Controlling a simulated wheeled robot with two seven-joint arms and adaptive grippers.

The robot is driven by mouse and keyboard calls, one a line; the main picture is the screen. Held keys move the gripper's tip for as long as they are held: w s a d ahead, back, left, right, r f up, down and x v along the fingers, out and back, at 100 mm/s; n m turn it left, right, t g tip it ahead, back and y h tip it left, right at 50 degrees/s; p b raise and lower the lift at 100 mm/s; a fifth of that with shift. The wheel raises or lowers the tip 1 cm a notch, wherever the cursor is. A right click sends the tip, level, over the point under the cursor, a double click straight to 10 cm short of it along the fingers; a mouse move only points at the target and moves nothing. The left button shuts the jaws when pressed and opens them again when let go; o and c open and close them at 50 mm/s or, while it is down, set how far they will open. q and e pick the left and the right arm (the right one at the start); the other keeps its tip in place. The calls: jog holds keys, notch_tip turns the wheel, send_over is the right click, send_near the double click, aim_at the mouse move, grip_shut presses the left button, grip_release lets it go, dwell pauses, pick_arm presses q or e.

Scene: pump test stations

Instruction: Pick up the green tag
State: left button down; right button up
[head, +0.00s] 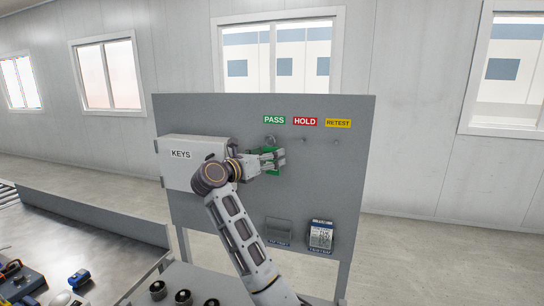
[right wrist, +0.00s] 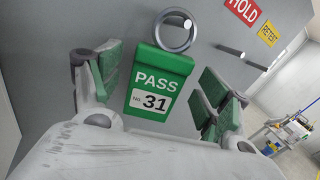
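The green tag (right wrist: 160,68) reads PASS, No. 31, in the right wrist view. It hangs by a metal ring (right wrist: 175,31) from a peg on the grey panel. In the head view the tag (head: 268,151) is partly hidden behind my right gripper (head: 278,158). In the right wrist view my right gripper (right wrist: 163,85) is open, with one green-padded finger on each side of the tag. Gaps show between the fingers and the tag on both sides. My left gripper is not in view.
The grey panel (head: 330,190) carries PASS, HOLD (head: 305,122) and RETEST (head: 338,123) labels; bare pegs stand to the right. A KEYS box (head: 180,172) is close left of the gripper. Two holders, one with cards (head: 321,235), sit below.

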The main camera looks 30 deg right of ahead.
jog(key=c, duration=0.9)
jog(key=shift+r, duration=0.15)
